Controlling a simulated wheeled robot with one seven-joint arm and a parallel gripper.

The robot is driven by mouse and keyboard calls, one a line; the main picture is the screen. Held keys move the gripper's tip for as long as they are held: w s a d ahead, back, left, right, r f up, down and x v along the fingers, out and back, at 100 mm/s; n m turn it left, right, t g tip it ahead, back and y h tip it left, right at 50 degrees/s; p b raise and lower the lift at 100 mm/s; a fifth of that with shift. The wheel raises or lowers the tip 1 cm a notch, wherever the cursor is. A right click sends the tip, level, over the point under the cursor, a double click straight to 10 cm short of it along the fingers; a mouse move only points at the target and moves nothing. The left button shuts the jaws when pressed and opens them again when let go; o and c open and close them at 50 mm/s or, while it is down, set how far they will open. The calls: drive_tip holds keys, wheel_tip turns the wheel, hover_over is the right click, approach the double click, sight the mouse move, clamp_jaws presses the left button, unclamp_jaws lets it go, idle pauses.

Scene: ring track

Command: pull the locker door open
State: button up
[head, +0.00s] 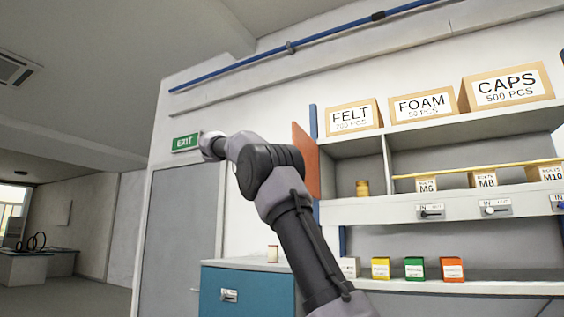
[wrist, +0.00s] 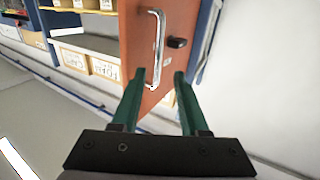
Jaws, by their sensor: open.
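The locker door is an orange-red panel (head: 305,165) left of the shelves in the head view, partly behind my arm. In the wrist view the door (wrist: 136,42) fills the upper middle and carries a long metal bar handle (wrist: 159,40). A small black fitting (wrist: 177,42) sits beside the handle. My gripper (wrist: 160,77) is open, with its green fingers pointing at the door and the handle's lower end between their tips in the picture. Contact cannot be told, and nothing is held. I cannot tell if the door stands ajar. The fingers cannot be made out in the head view.
Shelves (head: 450,136) with labelled boxes stand right of the door. A blue cabinet (head: 232,290) with a counter lies below. A grey door (head: 180,235) under an EXIT sign (head: 185,142) is at left. Open floor shows at far left.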

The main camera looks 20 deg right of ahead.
drive_tip(key=a, duration=0.3)
drive_tip(key=s+a, duration=0.1)
drive_tip(key=a, duration=0.1)
drive_tip(key=shift+a, duration=0.2)
idle(0.3)
